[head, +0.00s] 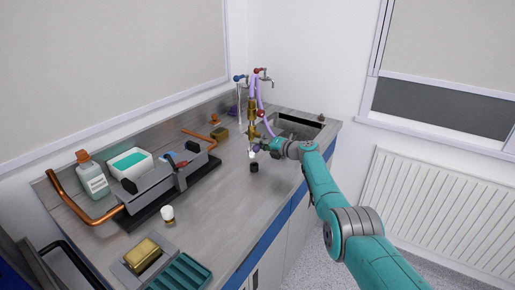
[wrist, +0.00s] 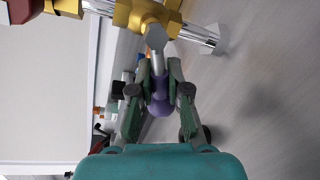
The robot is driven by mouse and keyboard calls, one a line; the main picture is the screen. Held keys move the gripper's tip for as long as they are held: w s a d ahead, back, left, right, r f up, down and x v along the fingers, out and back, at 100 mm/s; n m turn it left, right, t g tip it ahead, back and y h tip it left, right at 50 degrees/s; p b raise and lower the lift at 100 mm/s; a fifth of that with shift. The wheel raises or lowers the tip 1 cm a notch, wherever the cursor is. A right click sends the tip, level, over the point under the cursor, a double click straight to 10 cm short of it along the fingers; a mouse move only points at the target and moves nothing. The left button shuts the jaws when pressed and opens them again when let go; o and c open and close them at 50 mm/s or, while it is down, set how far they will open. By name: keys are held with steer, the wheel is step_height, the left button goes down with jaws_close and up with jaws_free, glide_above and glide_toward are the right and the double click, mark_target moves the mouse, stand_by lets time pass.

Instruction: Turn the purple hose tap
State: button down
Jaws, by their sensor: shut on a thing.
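The purple tap handle (wrist: 158,107) is a rounded knob below the brass fitting in the wrist view. My gripper (wrist: 158,76) is shut on it, with one finger on each side of the knob. In the head view my gripper (head: 261,147) is at the front of the brass valve column (head: 252,108), low over the worktop, and largely hides the handle. A purple hose (head: 260,95) hangs down the column.
A sink (head: 298,127) is behind my gripper. A small black object (head: 254,167) stands close in front. A grey device (head: 165,180), white tub (head: 130,162), bottle (head: 92,175) and copper pipe (head: 70,203) are left. The worktop (head: 215,205) between is mostly clear.

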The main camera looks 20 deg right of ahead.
steer(key=shift+s+a+r+m+g, duration=0.1)
steer(key=shift+r+m+g, duration=0.25)
steer(key=shift+m, duration=0.65)
steer(key=shift+r+m+y, duration=0.2)
steer(key=shift+m+y, duration=0.1)
steer(key=c, duration=1.1)
jaws_free()
steer(key=shift+f, duration=0.15)
